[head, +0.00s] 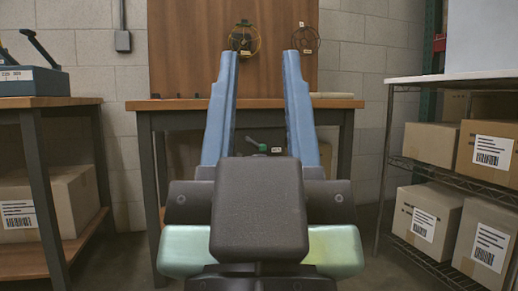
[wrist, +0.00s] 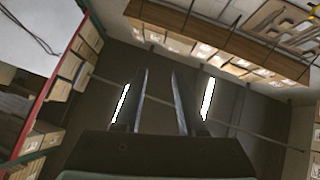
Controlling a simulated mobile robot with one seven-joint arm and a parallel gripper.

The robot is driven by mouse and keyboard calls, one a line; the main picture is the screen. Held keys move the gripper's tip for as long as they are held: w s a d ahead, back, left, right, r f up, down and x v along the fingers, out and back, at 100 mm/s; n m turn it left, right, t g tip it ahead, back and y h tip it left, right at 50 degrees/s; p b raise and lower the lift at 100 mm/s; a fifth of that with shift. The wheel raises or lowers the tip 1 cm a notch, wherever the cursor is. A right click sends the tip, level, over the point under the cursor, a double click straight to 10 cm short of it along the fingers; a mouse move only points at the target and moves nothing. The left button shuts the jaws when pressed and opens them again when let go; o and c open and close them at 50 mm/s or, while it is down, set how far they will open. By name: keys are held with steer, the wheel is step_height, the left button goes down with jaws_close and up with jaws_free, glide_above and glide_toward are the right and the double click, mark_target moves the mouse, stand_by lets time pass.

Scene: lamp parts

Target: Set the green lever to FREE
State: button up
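The green lever (head: 262,147) shows small in the head view, between my gripper's fingers and below the top of the middle workbench (head: 350,103). In the wrist view my gripper (wrist: 161,72) also shows open with nothing between the fingers. I cannot make out the lever there.
Two round wire cages, one yellowish (head: 244,40) and one dark (head: 305,40), are at the wooden back panel (head: 190,45). A side bench (head: 50,101) with a blue device (head: 30,80) stands left. A wire rack (head: 393,110) with cardboard boxes (head: 430,145) stands right.

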steer(key=shift+r+p, duration=0.3)
steer(key=shift+r, duration=0.05)
steer(key=shift+c, duration=1.1)
step_height(320, 180, up, 32)
steer(key=p, duration=3.1)
steer(key=shift+f, duration=0.15)
jaws_close()
steer(key=shift+f, duration=0.15)
steer(key=shift+w, duration=0.1)
